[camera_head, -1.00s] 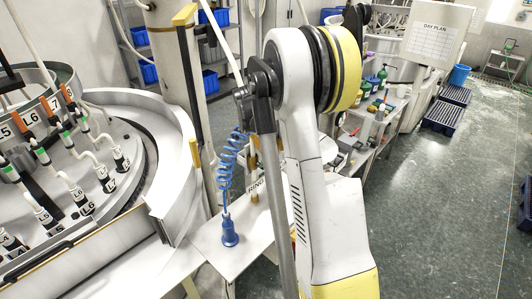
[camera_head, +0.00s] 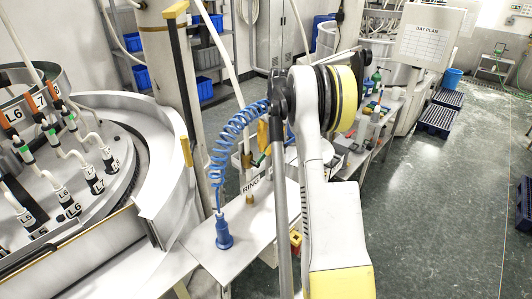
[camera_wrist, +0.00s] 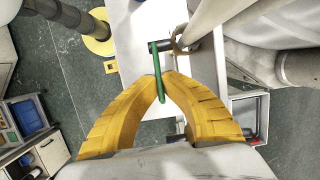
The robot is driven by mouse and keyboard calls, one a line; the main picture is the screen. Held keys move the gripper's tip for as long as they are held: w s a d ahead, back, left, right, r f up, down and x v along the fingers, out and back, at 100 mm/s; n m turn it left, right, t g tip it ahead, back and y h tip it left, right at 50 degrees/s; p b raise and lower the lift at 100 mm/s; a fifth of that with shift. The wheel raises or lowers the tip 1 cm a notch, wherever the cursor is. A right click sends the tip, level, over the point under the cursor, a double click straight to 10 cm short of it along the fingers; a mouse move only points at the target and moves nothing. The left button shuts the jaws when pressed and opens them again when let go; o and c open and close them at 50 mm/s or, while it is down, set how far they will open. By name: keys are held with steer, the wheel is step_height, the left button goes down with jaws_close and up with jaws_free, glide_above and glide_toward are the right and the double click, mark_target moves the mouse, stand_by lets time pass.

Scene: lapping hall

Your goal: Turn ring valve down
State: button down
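The ring valve's green lever (camera_wrist: 157,72) runs between the yellow fingertips of my gripper (camera_wrist: 164,77) in the wrist view. The fingertips are drawn close together with the lever between them, and its rounded end sticks out inside the fingers. The lever's other end meets a dark fitting at a pipe. In the head view my gripper (camera_head: 263,137) is a small yellow shape left of my arm, with a bit of green lever (camera_head: 261,159) below it. A "RING" label (camera_head: 256,180) is beneath. The valve body is mostly hidden.
A blue coiled hose (camera_head: 220,150) rises from a blue fitting (camera_head: 223,232) on the white bench (camera_head: 205,243). A round lapping machine (camera_head: 150,150) stands at left. Benches with bottles stand behind my arm.

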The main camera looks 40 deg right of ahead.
stand_by(0.4)
steer(key=c, duration=1.6)
jaws_free()
steer(key=v, duration=1.2)
steer(key=shift+d, duration=0.15)
